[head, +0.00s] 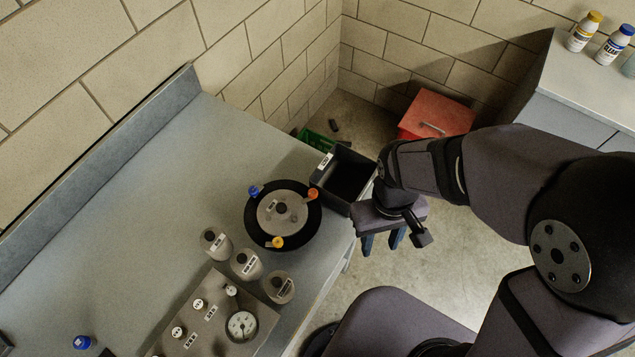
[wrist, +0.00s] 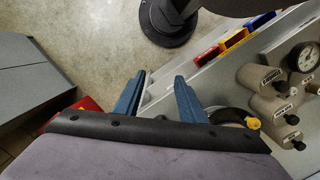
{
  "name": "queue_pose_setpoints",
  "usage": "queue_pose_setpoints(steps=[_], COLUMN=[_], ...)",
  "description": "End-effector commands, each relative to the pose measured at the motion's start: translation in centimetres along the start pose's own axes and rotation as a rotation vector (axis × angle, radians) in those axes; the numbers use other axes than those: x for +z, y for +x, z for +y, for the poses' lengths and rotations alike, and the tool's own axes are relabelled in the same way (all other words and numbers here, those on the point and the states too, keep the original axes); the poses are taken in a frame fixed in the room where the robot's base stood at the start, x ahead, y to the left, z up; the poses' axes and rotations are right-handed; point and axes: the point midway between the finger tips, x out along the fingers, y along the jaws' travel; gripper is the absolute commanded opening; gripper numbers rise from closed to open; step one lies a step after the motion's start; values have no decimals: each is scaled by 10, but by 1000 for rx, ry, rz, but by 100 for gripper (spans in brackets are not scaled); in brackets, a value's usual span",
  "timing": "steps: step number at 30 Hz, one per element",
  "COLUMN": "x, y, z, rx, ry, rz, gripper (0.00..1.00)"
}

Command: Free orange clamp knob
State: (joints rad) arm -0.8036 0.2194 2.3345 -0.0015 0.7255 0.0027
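The orange clamp knob (head: 312,194) sits on the right rim of a round black device with a grey disc top (head: 268,209) on the bench. A blue knob (head: 254,190) and a yellow knob (head: 278,242) sit on the same rim. The yellow knob also shows in the wrist view (wrist: 252,123); the orange knob does not show there. My gripper (head: 382,243) hangs just off the bench's right edge, to the right of the device and apart from it. In the wrist view its two blue fingers (wrist: 160,98) are spread with nothing between them.
A black open bin (head: 344,177) stands at the bench edge, close to the orange knob. Grey cylinders (head: 247,263) and a gauge panel (head: 241,326) stand in front of the device. A red box (head: 436,115) is on the floor. Bench space left of the device is clear.

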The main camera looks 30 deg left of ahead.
Motion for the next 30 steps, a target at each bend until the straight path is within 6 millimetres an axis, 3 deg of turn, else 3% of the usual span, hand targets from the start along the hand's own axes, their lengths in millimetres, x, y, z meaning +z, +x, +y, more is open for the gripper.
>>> queue_pose_setpoints(steps=[1,6,11,15,19,24,30], x=[-16,-65,-110,-150,-161,-150,-148], y=[-3,-14,-34,-73,-93,-91,-90], z=[-19,-70,-96,-105,-108,-105,-105], rx=[9,22,11,-27,-51,-47,-51], ry=[-65,-131,-21,199,409,622,731], rz=[6,45,98,171,181,138,131], gripper=[37,37,37,37,37,37,37])
